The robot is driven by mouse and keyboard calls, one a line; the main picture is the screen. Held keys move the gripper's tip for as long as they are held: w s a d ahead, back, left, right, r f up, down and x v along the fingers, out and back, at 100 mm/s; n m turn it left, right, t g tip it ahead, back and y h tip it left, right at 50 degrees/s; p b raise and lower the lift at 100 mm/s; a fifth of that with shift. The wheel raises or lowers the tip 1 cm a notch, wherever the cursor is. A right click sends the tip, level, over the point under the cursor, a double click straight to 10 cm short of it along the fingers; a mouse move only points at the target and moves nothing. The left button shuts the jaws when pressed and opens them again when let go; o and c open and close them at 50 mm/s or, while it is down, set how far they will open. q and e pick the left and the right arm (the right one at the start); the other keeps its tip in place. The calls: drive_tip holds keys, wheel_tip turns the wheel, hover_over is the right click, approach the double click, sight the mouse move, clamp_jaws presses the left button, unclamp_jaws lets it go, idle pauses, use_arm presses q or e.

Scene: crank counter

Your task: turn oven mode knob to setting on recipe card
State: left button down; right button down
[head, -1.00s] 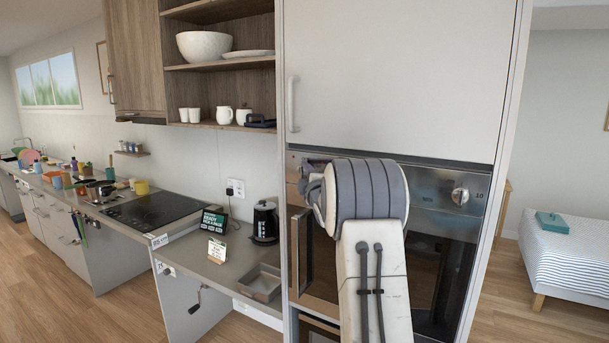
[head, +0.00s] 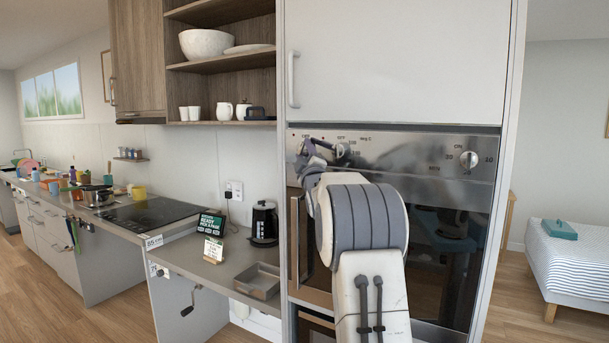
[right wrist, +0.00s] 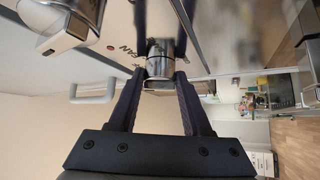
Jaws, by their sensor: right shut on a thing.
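The oven control panel (head: 415,155) is a steel strip across the top of the built-in oven. My right gripper (head: 312,149) is at its left end. In the right wrist view its two dark fingers (right wrist: 160,76) are shut on a chrome knob (right wrist: 160,55), beside lettering that seems to read FAN. The fingers hide part of this knob, and its pointer cannot be read. A middle knob (head: 341,151) sits just right of the gripper. The white recipe card (head: 213,249) stands on the counter, its writing too small to read. My left gripper is out of view.
A right-hand knob (head: 469,159) is clear on the panel. The oven's vertical handle (head: 296,240) is below my gripper, and a cabinet handle (head: 292,80) is above.

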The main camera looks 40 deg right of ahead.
drive_tip(key=m+h+b, duration=0.1)
drive_tip(key=b, duration=0.1)
drive_tip(key=m+h+b, duration=0.1)
drive_tip(key=m+b, duration=0.1)
drive_tip(key=f+m+h+b, duration=0.1)
drive_tip(key=m+h+b, duration=0.1)
drive_tip(key=b, duration=0.1)
drive_tip(key=shift+w+a+f, duration=0.1)
drive_tip(key=shift+w, duration=0.15)
drive_tip(key=shift+m+h+b, duration=0.45)
drive_tip(key=shift+m+h, duration=0.55)
drive_tip(key=shift+m, duration=0.2)
drive_tip(key=shift+w+r+m+g+h+b, duration=0.1)
drive_tip(key=shift+m+g+h+b, duration=0.2)
drive_tip(key=shift+m+h, duration=0.4)
drive_tip(key=shift+r+m+g+h+b, duration=0.1)
drive_tip(key=shift+m+g+h, duration=0.35)
drive_tip(key=shift+m, duration=0.45)
drive_tip(key=shift+m+g+h, duration=0.25)
drive_tip(key=shift+m+h, duration=0.15)
drive_tip(key=shift+h, duration=0.05)
drive_tip(key=shift+c, duration=1.8)
unclamp_jaws()
drive_tip(key=shift+r, duration=0.1)
